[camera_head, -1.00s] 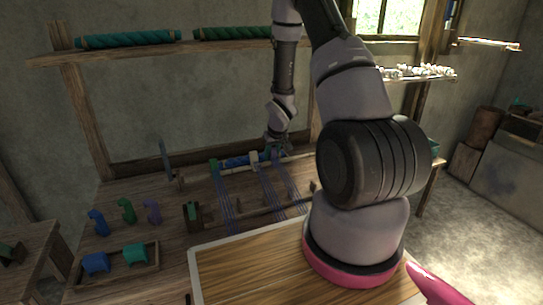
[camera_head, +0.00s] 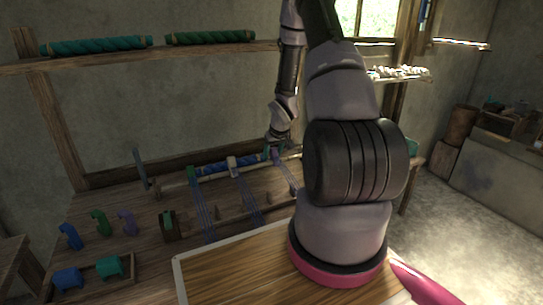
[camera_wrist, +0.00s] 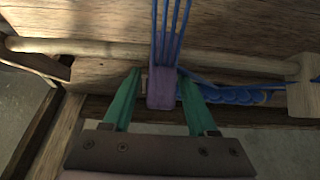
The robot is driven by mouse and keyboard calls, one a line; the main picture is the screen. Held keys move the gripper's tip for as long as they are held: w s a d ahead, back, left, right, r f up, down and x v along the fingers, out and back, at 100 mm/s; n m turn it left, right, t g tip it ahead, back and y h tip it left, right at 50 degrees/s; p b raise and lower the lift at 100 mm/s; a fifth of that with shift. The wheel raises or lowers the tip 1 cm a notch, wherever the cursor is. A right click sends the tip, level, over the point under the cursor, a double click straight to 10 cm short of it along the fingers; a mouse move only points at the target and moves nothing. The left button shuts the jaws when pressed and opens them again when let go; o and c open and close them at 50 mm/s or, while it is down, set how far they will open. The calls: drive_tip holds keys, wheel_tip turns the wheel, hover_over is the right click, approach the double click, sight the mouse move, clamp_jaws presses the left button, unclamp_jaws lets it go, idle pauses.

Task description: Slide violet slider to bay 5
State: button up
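The violet slider (camera_wrist: 162,88) shows in the wrist view as a block on the loom's wooden rail, with several blue-violet threads running from it. My gripper (camera_wrist: 160,77) has green fingers standing on both sides of the slider. A small gap shows at the left finger, and the right finger looks close against the slider. In the head view my gripper (camera_head: 277,148) is at the right part of the rail, and the slider there is mostly hidden. Bay marks cannot be read.
Thread bundles (camera_head: 204,212) stretch forward from the sliders. Coloured pegs (camera_head: 100,222) and a tray (camera_head: 88,292) stand at left. A wooden board (camera_head: 225,270) is in front. A shelf (camera_head: 200,51) is above.

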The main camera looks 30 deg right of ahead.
sight(277, 162)
drive_tip(key=shift+r, duration=0.1)
drive_tip(key=v, duration=1)
drive_tip(key=shift+s+r, duration=0.2)
drive_tip(key=shift+r, duration=0.05)
